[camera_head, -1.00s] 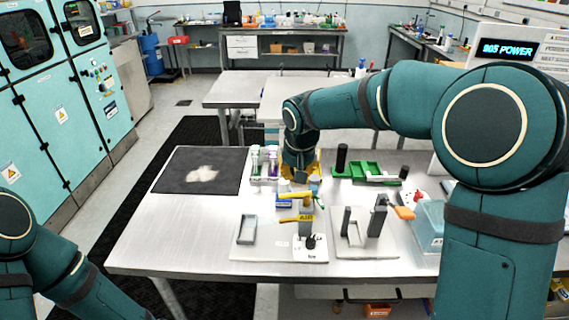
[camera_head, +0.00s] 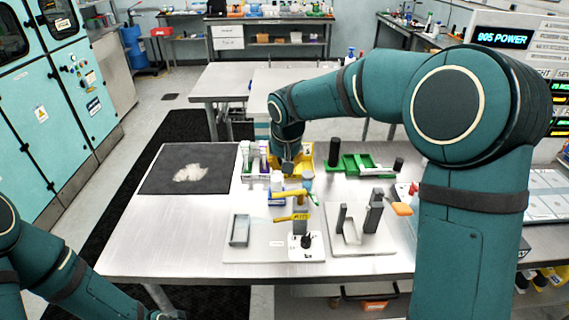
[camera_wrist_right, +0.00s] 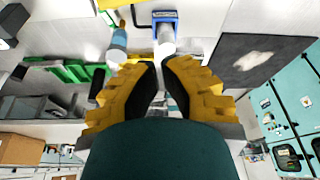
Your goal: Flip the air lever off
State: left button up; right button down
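A yellow lever bar with dark lettering (camera_head: 292,217) lies roughly level on the small fixture in the middle of the table, its lettering too small to read surely. A second yellow bar (camera_head: 290,195) sits just behind it. A white plate with a black knob (camera_head: 306,242) is in front. My right gripper (camera_wrist_right: 163,62) has yellow fingers with black pads, drawn close together at the tips with nothing clearly between them. My left gripper is out of frame.
A blue holder (camera_wrist_right: 165,18) and white bottle (camera_wrist_right: 165,40) lie just beyond the right fingertips. A green tray (camera_head: 362,163), dark upright posts (camera_head: 374,217) and a purple-topped rack (camera_head: 250,158) stand near. The black mat (camera_head: 165,180) is at the left; the table's front left is clear.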

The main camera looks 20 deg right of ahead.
aim_at(289, 194)
notch_tip(289, 194, down, 6)
jog(key=s, duration=0.1)
jog(key=shift+s, duration=0.3)
jog(key=shift+a, duration=0.1)
dwell(0.4)
